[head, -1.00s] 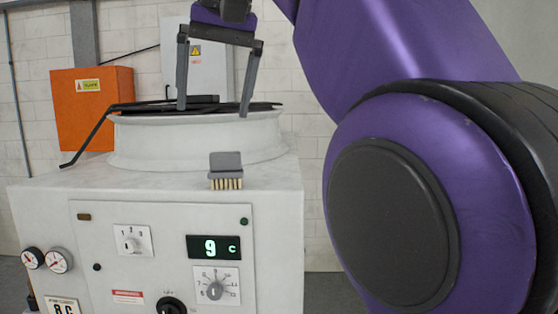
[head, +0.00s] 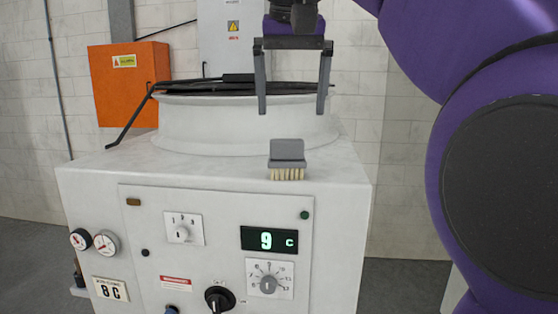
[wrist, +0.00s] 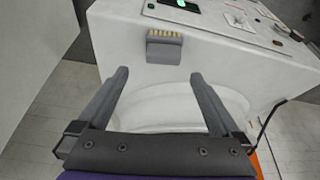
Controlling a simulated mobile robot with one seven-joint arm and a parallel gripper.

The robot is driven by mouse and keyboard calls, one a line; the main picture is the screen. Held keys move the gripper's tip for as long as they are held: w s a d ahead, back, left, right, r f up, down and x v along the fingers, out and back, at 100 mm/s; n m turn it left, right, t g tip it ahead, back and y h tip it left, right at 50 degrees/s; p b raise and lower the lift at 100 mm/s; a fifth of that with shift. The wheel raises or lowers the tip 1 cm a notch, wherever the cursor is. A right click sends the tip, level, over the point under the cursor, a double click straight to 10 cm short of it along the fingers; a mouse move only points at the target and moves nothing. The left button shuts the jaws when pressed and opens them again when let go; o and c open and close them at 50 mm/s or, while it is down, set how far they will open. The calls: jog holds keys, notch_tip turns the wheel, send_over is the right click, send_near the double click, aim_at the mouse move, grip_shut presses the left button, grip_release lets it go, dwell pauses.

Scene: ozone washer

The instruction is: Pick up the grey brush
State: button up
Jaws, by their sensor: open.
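The grey brush (head: 287,154) lies on the white top of the washer, close to its front edge, with its pale bristles toward the front. It also shows in the wrist view (wrist: 164,48), beyond my fingertips and roughly centred between them. My gripper (head: 292,112) is open and empty, its two fingers pointing down above and behind the brush. In the wrist view my gripper (wrist: 158,76) has both fingers apart, with the washer top between them. The fingers do not touch the brush.
The washer (head: 110,172) has a raised round drum (head: 225,128) behind the brush, with a dark lid and a long black handle (head: 128,125) at the left. Its front panel holds dials and a display (head: 268,240). An orange box (head: 130,85) hangs on the wall.

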aim_at(287, 153)
jog(key=x, duration=1.1)
jog(key=shift+w+a+f, duration=0.1)
jog(key=shift+a+f, duration=0.05)
jog(key=shift+a, duration=0.2)
jog(key=c, duration=1.3)
notch_tip(287, 153, up, 10)
